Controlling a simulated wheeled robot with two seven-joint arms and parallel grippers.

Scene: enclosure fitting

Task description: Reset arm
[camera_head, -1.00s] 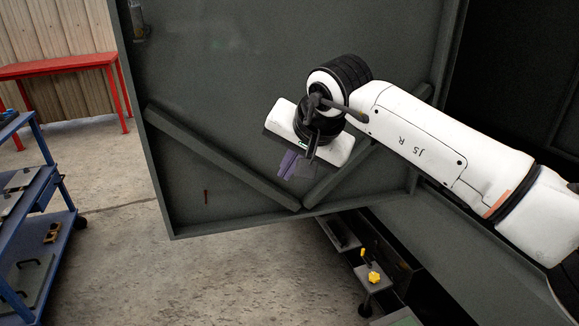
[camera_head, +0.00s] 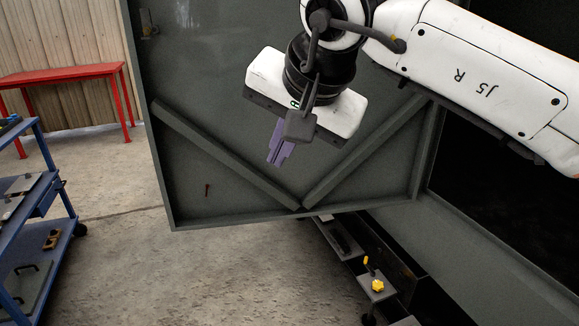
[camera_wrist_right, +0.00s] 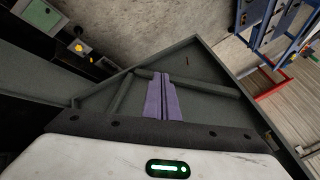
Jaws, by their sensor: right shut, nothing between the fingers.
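My right gripper (camera_head: 279,146) is in front of the grey enclosure door (camera_head: 215,80) in the head view, with its purple fingers together and nothing between them. The purple fingers (camera_wrist_right: 162,98) also show shut and empty in the right wrist view, pointing toward the door panel. My right arm comes in from the upper right. I cannot tell from the head view how far the fingers are from the door. My left gripper is not in view.
The door stands open, with two diagonal braces (camera_head: 225,155) and a small red part (camera_head: 207,190). The dark enclosure opening is at right. A blue cart (camera_head: 60,185) stands at left, a red bench (camera_head: 62,74) behind it. A yellow knob (camera_head: 377,286) sits low right. Floor between is clear.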

